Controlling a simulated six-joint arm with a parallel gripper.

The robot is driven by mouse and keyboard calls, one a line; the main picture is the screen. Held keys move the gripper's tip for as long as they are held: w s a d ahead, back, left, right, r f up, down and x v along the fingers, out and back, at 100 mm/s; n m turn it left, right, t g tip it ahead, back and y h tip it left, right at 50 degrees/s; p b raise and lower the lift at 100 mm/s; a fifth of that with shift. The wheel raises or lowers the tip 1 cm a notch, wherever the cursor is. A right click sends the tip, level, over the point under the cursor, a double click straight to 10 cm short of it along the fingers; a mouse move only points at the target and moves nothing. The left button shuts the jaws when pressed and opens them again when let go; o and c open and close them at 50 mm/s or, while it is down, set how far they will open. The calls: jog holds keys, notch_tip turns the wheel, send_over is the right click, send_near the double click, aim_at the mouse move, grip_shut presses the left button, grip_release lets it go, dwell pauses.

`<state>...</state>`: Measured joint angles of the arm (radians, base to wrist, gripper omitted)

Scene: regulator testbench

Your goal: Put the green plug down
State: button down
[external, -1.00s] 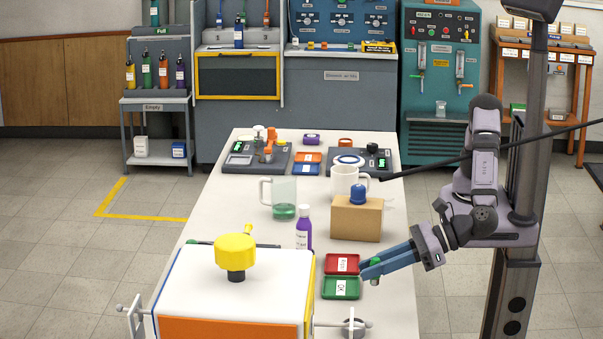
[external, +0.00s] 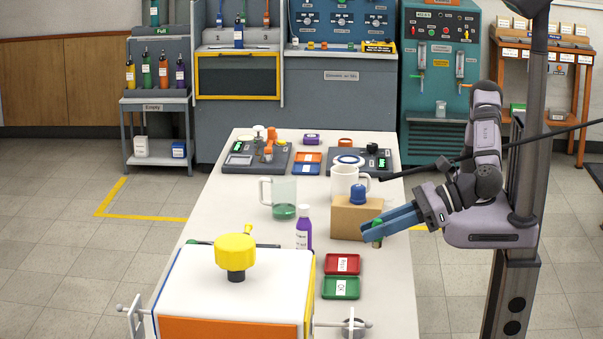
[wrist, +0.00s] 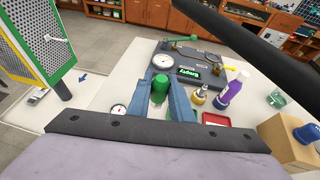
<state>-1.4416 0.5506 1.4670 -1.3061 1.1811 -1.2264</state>
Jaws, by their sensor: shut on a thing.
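My gripper (external: 372,233) is shut on the green plug (external: 377,236), beside the lower right of the cardboard box and above the table's right side. The wrist view also shows the green plug (wrist: 159,87) between my two blue fingers. In the external view the red tray (external: 343,263) and the green tray (external: 341,288) lie on the table, nearer the camera than my gripper. Each holds a white label and no part.
The cardboard box (external: 350,221) carries a blue knob (external: 358,195). A purple bottle (external: 304,230), a glass beaker (external: 284,211) and a white mug (external: 343,180) stand nearby. The white box with a yellow knob (external: 236,250) fills the front left. Bare table lies right of the trays.

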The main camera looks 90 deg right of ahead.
jog(key=w+d+m+h, duration=0.1)
jog(key=w+d, duration=0.5)
jog(key=w, duration=0.5)
jog(key=w+d+m+h, duration=0.1)
jog(key=w+d, duration=0.5)
jog(key=w, duration=0.5)
jog(key=w+d+h, duration=0.1)
jog(key=w+d, duration=0.6)
jog(key=d, duration=0.4)
jog(key=w+d, duration=0.7)
jog(key=d, duration=0.3)
jog(key=shift+m, duration=0.5)
jog(key=shift+d+f, duration=0.15)
jog(key=shift+f, duration=2.4)
jog(key=shift+d+f, duration=0.2)
jog(key=shift+f, duration=2.35)
jog(key=shift+d+f, duration=0.15)
jog(key=shift+f, duration=2.4)
jog(key=shift+f, duration=0.15)
jog(key=c, duration=1.6)
grip_release()
